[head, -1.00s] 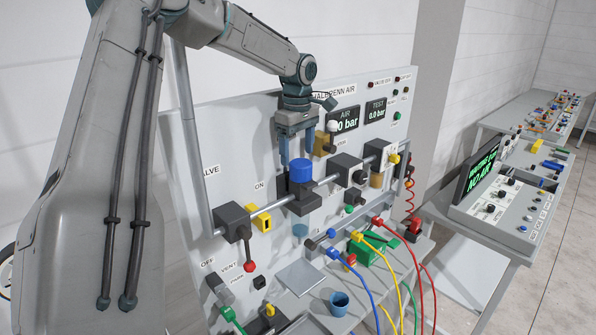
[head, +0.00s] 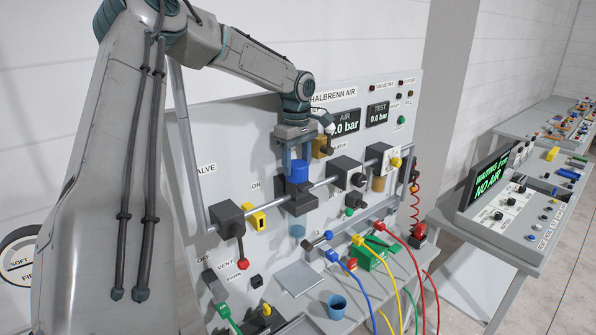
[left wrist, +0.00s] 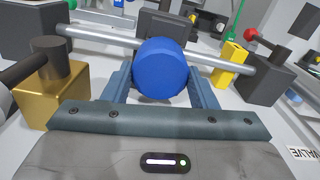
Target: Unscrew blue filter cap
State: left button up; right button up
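The blue filter cap (head: 300,171) sits on top of the dark filter block (head: 297,200) on the pipe of the upright panel. My left gripper (head: 298,168) points down over the cap, with one finger on each side of it. In the left wrist view the round blue cap (left wrist: 161,68) lies between the two fingers (left wrist: 160,88). A small gap seems to show at the left finger, and contact cannot be made out. A clear bowl (head: 297,231) hangs below the filter block. My right gripper is not in view.
A brass regulator (head: 322,147) stands close behind the gripper, and it also shows in the left wrist view (left wrist: 48,92). The yellow tag (head: 256,220) and red-tipped lever (head: 242,263) are to the left. A small shelf holds a grey tray (head: 298,279), a blue cup (head: 337,306) and coloured hoses.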

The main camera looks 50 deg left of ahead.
pick_arm(q)
jog(key=c, duration=0.4)
jog(key=shift+c, duration=0.2)
jog(key=n, duration=0.3)
jog(key=shift+n, duration=0.4)
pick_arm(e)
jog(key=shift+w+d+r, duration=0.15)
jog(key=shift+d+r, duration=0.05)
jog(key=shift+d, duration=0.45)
pick_arm(q)
jog(key=shift+n, duration=1.1)
jog(key=shift+d+n, duration=0.1)
jog(key=shift+n, duration=0.3)
jog(key=shift+c, duration=0.5)
jog(key=shift+d+n, duration=0.1)
jog(key=shift+n, duration=0.2)
jog(key=shift+c, duration=1.1)
jog(key=shift+w, duration=0.1)
jog(key=shift+c, duration=0.8)
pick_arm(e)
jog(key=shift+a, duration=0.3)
